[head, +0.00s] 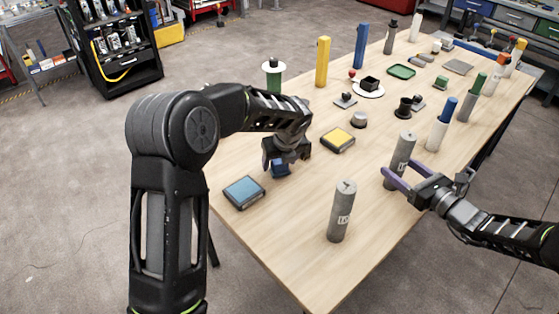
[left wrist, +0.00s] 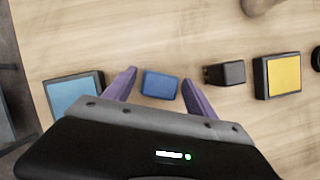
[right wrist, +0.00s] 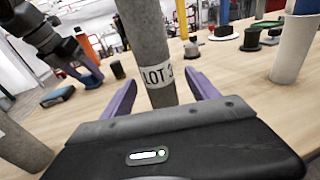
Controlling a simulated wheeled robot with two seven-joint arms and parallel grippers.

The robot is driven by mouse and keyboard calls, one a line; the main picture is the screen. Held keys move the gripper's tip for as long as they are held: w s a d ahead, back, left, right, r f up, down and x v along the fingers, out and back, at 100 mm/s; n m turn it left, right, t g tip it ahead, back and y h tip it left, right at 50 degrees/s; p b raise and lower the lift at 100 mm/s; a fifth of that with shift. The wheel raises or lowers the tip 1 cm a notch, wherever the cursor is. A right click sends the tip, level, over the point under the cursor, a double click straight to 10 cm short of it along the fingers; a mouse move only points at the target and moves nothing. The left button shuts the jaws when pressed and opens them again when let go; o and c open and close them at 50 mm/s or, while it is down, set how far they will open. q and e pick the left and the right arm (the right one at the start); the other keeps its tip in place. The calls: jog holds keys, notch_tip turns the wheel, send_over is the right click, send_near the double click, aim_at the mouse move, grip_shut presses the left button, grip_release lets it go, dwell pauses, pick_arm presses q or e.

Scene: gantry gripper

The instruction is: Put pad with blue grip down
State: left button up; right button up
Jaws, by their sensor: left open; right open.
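A small blue block (head: 280,171), which looks like the blue grip, is low at the table under my left gripper (head: 279,163). In the left wrist view the blue block (left wrist: 160,84) lies between the two spread purple fingers of my left gripper (left wrist: 159,80), with small gaps at its sides. I cannot make out a separate pad under it. My right gripper (head: 389,178) is open at a grey cylinder (head: 402,149). In the right wrist view the upright cylinder (right wrist: 150,45), labelled "LOT", stands between its fingers; contact is not clear.
A light-blue-topped pad (head: 244,192) and a yellow-topped pad (head: 338,140) lie either side of my left gripper. A small black block (left wrist: 225,73) sits beside the blue one. Another grey cylinder (head: 342,212) stands near the front. The far table (head: 440,108) is crowded.

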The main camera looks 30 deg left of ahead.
aim_at(280, 161)
pick_arm(q)
jog(key=v, duration=1.2)
jog(key=shift+r, duration=0.15)
jog(key=shift+o, duration=0.4)
jog(key=shift+w+a+f, duration=0.1)
jog(key=shift+f, duration=0.3)
jog(key=x, duration=0.6)
jog(key=shift+f, duration=0.25)
jog(key=shift+x, duration=2.65)
